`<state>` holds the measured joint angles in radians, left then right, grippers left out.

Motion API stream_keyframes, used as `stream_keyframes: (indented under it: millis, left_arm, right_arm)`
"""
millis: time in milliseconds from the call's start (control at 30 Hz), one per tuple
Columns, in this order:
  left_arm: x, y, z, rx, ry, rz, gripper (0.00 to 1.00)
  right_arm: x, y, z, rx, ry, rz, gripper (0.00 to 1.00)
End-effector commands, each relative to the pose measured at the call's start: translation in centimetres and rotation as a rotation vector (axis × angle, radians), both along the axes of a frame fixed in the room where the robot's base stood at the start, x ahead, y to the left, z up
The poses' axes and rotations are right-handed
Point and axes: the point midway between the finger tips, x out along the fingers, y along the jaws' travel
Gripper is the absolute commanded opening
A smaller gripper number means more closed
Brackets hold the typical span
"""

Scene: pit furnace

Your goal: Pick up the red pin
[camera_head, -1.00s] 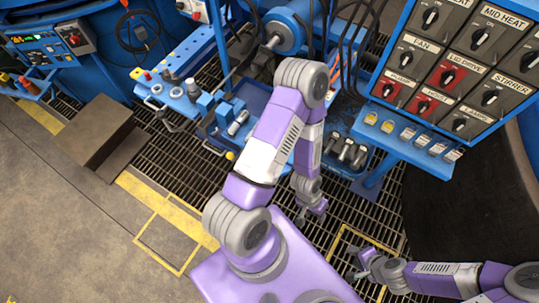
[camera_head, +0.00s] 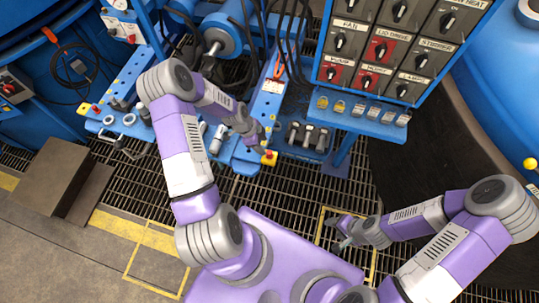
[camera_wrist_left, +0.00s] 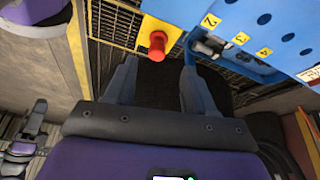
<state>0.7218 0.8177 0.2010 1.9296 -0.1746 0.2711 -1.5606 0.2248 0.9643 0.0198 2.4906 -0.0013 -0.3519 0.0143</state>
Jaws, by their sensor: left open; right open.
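The red pin (camera_wrist_left: 157,44) stands on a yellow patch (camera_wrist_left: 158,28) at the corner of a blue rack (camera_wrist_left: 250,35). In the head view the red pin (camera_head: 269,153) shows at the rack's near end. My left gripper (camera_head: 258,146) is just beside it on the left. In the left wrist view my left gripper (camera_wrist_left: 158,68) is open and empty, with its two fingers apart and the pin just beyond them, between the tips. My right gripper (camera_head: 340,236) is open and empty over the floor grating, far from the pin.
A blue holder with metal parts (camera_head: 308,137) stands right of the rack. A switch panel (camera_head: 390,45) rises behind it at the right. Another blue bench (camera_head: 128,125) with small tools is at the left. Brown steps (camera_head: 62,175) stand further left. The grating in front is open.

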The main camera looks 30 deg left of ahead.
Motion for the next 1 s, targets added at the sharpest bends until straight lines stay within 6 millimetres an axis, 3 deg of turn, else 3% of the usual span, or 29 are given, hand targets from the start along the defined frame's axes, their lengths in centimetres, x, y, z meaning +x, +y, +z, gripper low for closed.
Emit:
stream_keyframes:
  millis: [533,867,1000]
  left_arm:
    - [0.9,-2.9,-6.1,0.003,-0.003,-0.012,0.55]
    - [1.1,-3.1,-6.6,0.003,-0.005,-0.012,0.55]
    - [1.1,-3.1,-6.6,0.003,-0.005,-0.011,0.33]
  right_arm:
    - [0.0,0.0,-1.9,0.000,0.000,0.000,0.54]
    - [0.0,0.0,-1.9,0.000,0.000,0.000,0.54]
    - [0.0,0.0,-1.9,0.000,0.000,0.000,0.54]
